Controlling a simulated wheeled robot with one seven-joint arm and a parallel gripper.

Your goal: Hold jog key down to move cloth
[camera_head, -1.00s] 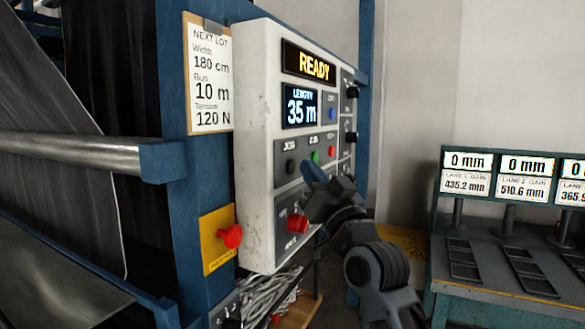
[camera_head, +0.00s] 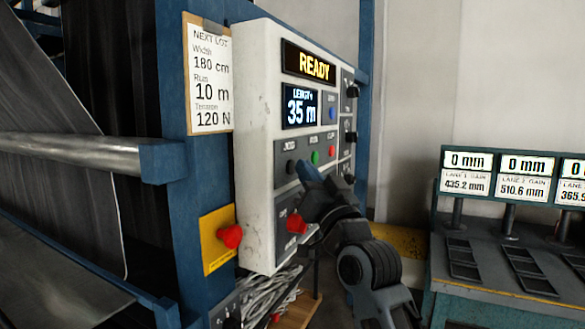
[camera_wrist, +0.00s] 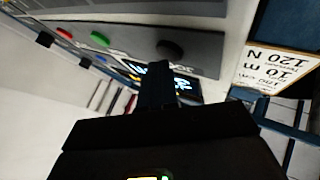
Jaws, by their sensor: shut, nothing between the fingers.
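The white control panel (camera_head: 257,200) shows READY on its upper display and LENGTH 35 m on the screen below. The black jog key (camera_head: 291,167) sits at the left of a row with a green button (camera_head: 315,157) and a red one (camera_head: 332,152). The jog key also shows in the wrist view (camera_wrist: 170,49), with the green button to its left. My gripper (camera_head: 302,168) is shut and empty, its tip just below and right of the jog key. In the wrist view the fingers (camera_wrist: 157,75) point toward the key with a small gap visible; contact cannot be told.
A larger red button (camera_head: 297,222) is on the panel below my gripper. A red knob (camera_head: 231,237) stands out from a yellow plate at left. Grey cloth (camera_head: 60,150) hangs behind a metal roller (camera_head: 70,148). A bench with lane displays (camera_head: 500,165) stands at right.

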